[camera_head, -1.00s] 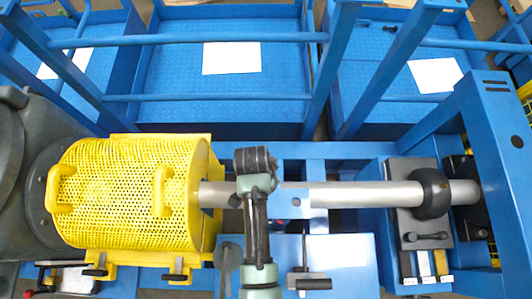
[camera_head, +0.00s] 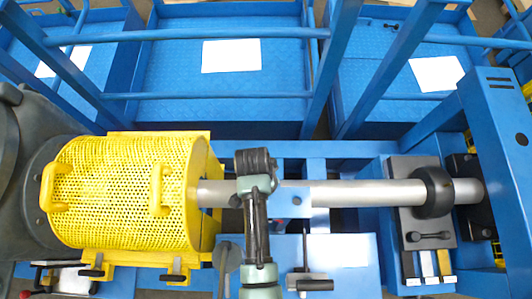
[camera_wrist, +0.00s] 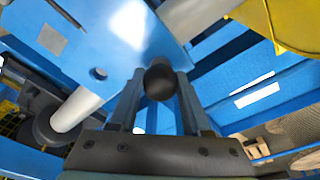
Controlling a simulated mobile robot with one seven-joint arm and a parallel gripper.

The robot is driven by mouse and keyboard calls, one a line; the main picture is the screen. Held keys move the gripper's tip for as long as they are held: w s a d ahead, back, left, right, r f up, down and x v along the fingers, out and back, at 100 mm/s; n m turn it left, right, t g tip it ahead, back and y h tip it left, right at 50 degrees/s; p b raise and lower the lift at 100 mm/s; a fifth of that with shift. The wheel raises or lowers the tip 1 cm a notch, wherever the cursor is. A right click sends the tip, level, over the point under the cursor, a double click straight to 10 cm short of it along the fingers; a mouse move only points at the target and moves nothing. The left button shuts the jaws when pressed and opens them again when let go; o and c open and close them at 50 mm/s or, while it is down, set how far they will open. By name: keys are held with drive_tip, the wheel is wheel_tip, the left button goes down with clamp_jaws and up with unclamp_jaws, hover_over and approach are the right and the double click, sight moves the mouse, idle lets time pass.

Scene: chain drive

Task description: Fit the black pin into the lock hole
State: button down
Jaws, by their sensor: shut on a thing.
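The black pin shows in the wrist view as a round black knob (camera_wrist: 158,84). My gripper (camera_wrist: 160,95) is shut on it, with a finger on each side. The pin's shank is hidden behind the knob. A blue plate (camera_wrist: 75,40) lies beyond the fingers, with a small round hole (camera_wrist: 98,74) to the left of the knob, apart from it. I cannot tell if this is the lock hole. In the head view the blue plate (camera_head: 296,197) shows beside my arm; the fingers and pin are not clear there.
A steel shaft (camera_head: 360,194) runs from the yellow mesh guard (camera_head: 125,190) to a black collar (camera_head: 433,192) at the right. Blue rails (camera_head: 210,39) stand behind. A small lever (camera_head: 308,284) sits on the blue frame in front.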

drive_tip(key=shift+f, duration=0.15)
drive_tip(key=shift+c, duration=1.4)
unclamp_jaws()
wheel_tip(320, 180, up, 13)
drive_tip(key=s+a+b, duration=0.1)
drive_tip(key=shift+s+a+b, duration=0.2)
drive_tip(key=shift+b, duration=0.2)
